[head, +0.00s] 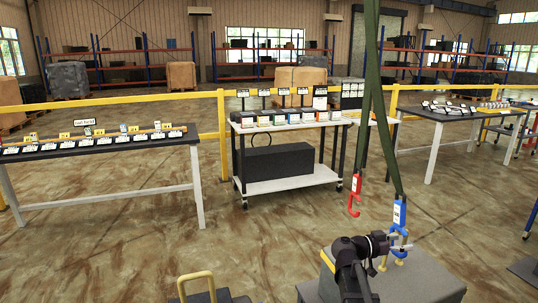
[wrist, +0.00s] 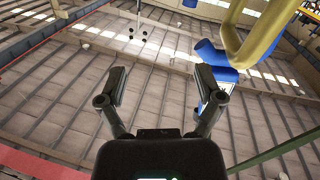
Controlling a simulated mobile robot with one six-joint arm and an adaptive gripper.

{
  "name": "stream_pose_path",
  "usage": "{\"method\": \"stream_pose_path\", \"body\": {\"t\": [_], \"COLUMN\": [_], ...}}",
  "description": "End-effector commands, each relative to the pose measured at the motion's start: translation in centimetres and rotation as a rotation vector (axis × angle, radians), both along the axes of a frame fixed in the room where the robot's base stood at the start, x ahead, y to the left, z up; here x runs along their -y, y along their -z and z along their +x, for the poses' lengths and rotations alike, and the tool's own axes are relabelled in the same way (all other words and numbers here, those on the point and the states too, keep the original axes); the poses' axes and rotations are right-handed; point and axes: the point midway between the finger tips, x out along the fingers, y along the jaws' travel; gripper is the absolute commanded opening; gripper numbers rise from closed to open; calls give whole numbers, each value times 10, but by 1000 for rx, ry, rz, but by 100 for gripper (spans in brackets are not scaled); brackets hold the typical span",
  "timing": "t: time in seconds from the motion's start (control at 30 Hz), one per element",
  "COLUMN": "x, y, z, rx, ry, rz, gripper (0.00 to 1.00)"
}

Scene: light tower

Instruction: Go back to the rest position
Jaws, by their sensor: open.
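My gripper (head: 400,245) is at the end of my black arm in the lower right of the head view. In the wrist view my gripper (wrist: 160,75) has its two fingers wide apart, with nothing between them, and faces the roof. A blue hook (head: 399,214) with a white label hangs from a green strap right beside my gripper. A red hook (head: 355,188) hangs to the left, apart from my gripper.
Green straps (head: 368,60) come down from above near my arm. A white cart (head: 290,183) with small boxes stands behind, with a table (head: 100,147) at left and another table (head: 445,112) at right. A yellow rail (head: 222,135) runs behind them. Open floor lies between.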

Motion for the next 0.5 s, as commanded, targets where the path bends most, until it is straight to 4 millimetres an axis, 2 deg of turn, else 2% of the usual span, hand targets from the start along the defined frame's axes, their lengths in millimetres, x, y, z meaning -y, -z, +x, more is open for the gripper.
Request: {"method": "stream_pose_path", "body": {"t": [0.03, 0.27, 0.5], "x": [-2, -14, -31], "y": [-2, 12, 55], "z": [-14, -68, -83], "rx": [-33, -238, -416], "ry": [21, 118, 78], "rz": [27, 192, 377], "gripper": [86, 86, 86]}}
